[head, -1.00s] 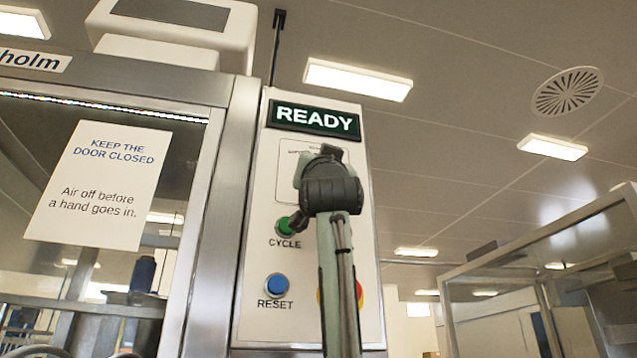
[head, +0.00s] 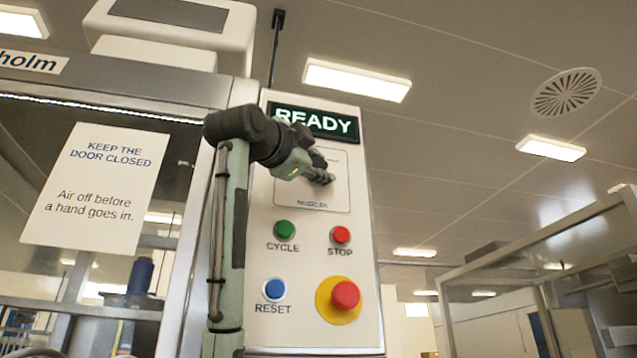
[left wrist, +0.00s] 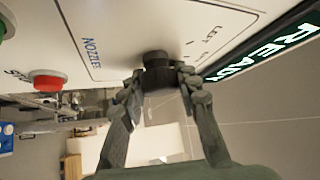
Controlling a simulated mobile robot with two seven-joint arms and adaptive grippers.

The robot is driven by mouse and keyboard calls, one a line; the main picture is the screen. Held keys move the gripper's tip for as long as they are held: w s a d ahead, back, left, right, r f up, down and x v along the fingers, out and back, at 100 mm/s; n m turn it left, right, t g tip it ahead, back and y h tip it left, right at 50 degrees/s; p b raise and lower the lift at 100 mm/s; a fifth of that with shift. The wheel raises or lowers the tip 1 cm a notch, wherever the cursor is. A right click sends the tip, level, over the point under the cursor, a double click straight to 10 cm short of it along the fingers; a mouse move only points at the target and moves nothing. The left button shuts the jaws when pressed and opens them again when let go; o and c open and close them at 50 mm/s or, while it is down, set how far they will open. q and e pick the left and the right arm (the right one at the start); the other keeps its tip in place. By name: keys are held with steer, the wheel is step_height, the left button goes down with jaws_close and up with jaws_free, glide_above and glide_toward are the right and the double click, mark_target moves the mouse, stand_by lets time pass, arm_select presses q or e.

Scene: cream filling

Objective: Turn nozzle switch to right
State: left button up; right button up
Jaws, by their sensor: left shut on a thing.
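The nozzle switch is a dark round knob (left wrist: 156,62) on the white control panel, beside the blue NOZZLES lettering in the left wrist view. My left gripper (head: 322,175) comes in from the left at the outlined nozzle field (head: 338,197) under the READY display. In the left wrist view its two fingers (left wrist: 160,82) stand on either side of the knob and are shut on it. The fingers hide most of the knob in the head view. The LEFT marking is partly readable in the left wrist view; the knob's pointing direction cannot be told. My right gripper is not in view.
Below the switch are the green CYCLE button (head: 285,229), red STOP button (head: 341,234), blue RESET button (head: 275,289) and a large red button on yellow (head: 346,294). The READY display (head: 330,122) is just above. A glass door with a paper sign (head: 98,187) stands left.

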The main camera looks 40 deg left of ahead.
arm_select(q)
steer(key=m+g+h, duration=0.1)
steer(key=m+g, duration=0.2)
steer(key=m, duration=0.1)
steer(key=shift+f, duration=0.1)
steer(key=shift+m+g, duration=0.3)
stand_by(0.4)
steer(key=o, duration=1.2)
steer(key=shift+h, duration=0.4)
steer(key=s, duration=0.8)
steer(key=s+d, duration=0.1)
steer(key=s, duration=0.3)
steer(key=shift+w, duration=0.1)
